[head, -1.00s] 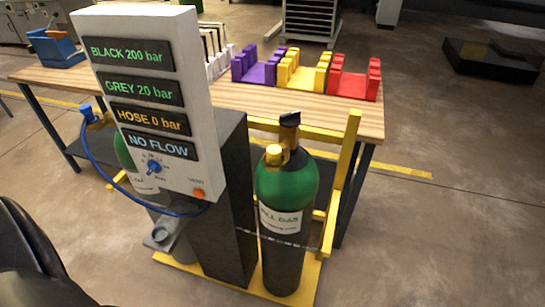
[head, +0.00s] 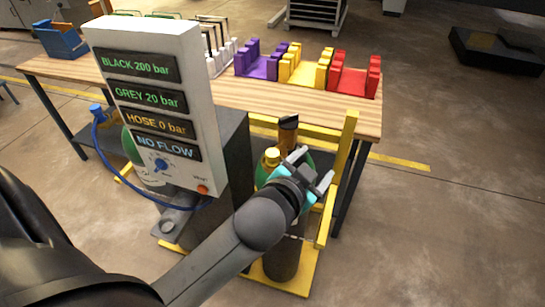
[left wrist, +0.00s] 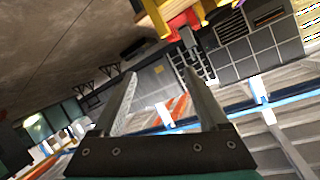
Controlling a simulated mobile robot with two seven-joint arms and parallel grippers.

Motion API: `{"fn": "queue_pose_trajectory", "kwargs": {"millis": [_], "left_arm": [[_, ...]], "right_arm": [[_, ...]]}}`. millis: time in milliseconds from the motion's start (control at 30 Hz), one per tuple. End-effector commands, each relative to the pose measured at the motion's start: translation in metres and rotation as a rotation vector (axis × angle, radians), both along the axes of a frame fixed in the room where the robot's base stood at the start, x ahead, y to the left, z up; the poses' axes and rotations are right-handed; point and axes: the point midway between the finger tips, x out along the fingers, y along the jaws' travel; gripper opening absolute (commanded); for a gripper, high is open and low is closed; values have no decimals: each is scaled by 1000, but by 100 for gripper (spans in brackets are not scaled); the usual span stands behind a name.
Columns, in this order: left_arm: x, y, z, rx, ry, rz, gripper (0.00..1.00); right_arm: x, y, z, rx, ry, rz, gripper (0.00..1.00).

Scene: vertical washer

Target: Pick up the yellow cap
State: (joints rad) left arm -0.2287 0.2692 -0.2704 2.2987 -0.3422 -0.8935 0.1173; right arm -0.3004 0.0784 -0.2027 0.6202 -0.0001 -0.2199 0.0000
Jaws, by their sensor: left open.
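The yellow cap (head: 271,157) sits on top of the front green gas cylinder (head: 263,173), beside its dark-topped valve (head: 288,123). My left arm reaches in from the lower left of the head view. My left gripper (head: 314,167) is in front of the cylinder, to the right of the cap and a little lower in the picture. Its fingers are spread and point right, with nothing between them. They also show apart and empty in the left wrist view (left wrist: 160,76), where I cannot see the cap. My arm hides much of the cylinder. My right gripper is not in view.
A grey panel (head: 150,40) with readouts stands left of the cylinder. A yellow frame (head: 343,170) rises close to the right of my gripper. Behind is a wooden table (head: 240,95) with purple (head: 262,66), yellow (head: 305,70) and red (head: 354,80) holders.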

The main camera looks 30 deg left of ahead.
Motion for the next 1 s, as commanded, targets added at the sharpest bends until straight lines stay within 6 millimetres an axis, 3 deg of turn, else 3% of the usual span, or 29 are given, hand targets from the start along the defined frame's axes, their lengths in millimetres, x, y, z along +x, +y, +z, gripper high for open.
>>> {"fn": "queue_pose_trajectory", "kwargs": {"millis": [33, 100, 200, 333, 500, 633, 767, 867, 1000], "left_arm": [[18, -7, 29, 37, -118, -41, 77], [37, -20, 67, 89, -282, -107, 77], [53, -47, 121, 175, -515, -229, 77], [55, -89, 176, 305, -784, -423, 77], [36, -145, 211, 511, -1056, -736, 77], [17, -176, 207, 698, -1181, -1008, 77], [5, -188, 181, 904, -1211, -1299, 77], [3, -180, 153, 1068, -1160, -1529, 77], [11, -140, 113, 1291, -964, -1826, 77]], "right_arm": [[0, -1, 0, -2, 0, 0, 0], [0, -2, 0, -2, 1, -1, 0], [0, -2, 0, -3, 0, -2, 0], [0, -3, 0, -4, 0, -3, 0], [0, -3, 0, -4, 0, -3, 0], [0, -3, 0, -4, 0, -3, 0], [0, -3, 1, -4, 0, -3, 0], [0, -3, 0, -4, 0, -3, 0], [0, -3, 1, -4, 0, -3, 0]]}}
